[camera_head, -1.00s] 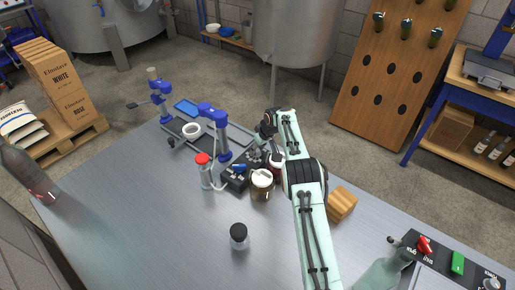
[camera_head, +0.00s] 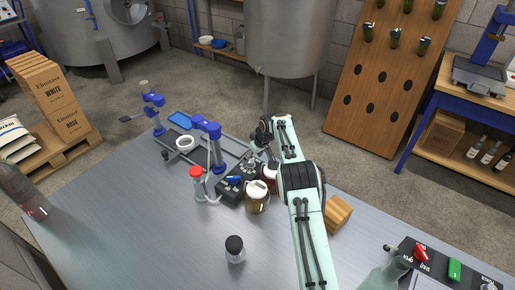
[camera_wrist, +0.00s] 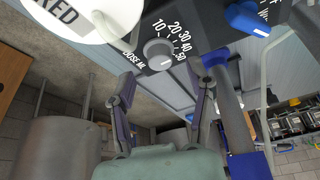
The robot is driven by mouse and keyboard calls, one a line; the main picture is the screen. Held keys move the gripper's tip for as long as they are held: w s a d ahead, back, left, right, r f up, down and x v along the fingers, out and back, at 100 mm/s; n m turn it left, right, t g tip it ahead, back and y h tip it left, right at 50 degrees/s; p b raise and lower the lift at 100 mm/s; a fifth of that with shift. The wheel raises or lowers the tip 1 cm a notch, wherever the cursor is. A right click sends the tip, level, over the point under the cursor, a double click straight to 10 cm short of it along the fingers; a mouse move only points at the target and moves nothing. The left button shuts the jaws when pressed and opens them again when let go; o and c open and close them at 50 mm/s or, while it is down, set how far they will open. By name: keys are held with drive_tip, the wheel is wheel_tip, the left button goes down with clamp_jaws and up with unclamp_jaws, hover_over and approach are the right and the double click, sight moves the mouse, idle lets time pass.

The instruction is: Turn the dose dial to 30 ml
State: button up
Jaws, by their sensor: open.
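The dose dial (camera_wrist: 158,54) is a round grey knob on a dark control box, with white numbers 10 to 50 around it and "DOSE ML" printed beside it. Which number it points to is too small to tell. My gripper (camera_wrist: 160,84) is open in the wrist view, its two fingers on either side of the dial's line and apart from it, with nothing held. In the head view my gripper (camera_head: 260,145) is over the far end of the control box (camera_head: 228,193), and the dial is hard to make out there.
A blue knob (camera_wrist: 247,18) sits on the same box. A jar (camera_head: 257,198), a red-capped bottle (camera_head: 198,185) and a blue stand (camera_head: 212,145) crowd the box.

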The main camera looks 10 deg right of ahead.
drive_tip(key=v, duration=1)
drive_tip(key=shift+f, duration=0.1)
drive_tip(key=s+a+r+t, duration=0.1)
drive_tip(key=s+r+t, duration=0.15)
drive_tip(key=r, duration=0.75)
drive_tip(key=s+a+r+t, duration=0.1)
drive_tip(key=s+a+r, duration=0.15)
drive_tip(key=r, duration=0.75)
drive_tip(key=s+r, duration=0.4)
drive_tip(key=s, duration=0.6)
drive_tip(key=s+f+m+g, duration=0.1)
drive_tip(key=s+f, duration=0.4)
drive_tip(key=s, duration=0.5)
drive_tip(key=s+f+m+g+h, duration=0.1)
drive_tip(key=s+f+g, duration=0.3)
drive_tip(key=s, duration=0.5)
drive_tip(key=s+d+f+m+g, duration=0.1)
drive_tip(key=s+f+m+g, duration=0.1)
drive_tip(key=s+f, duration=0.4)
drive_tip(key=s, duration=0.4)
drive_tip(key=shift+s+f+m, duration=0.2)
drive_tip(key=shift+s+m, duration=0.1)
drive_tip(key=shift+m, duration=0.1)
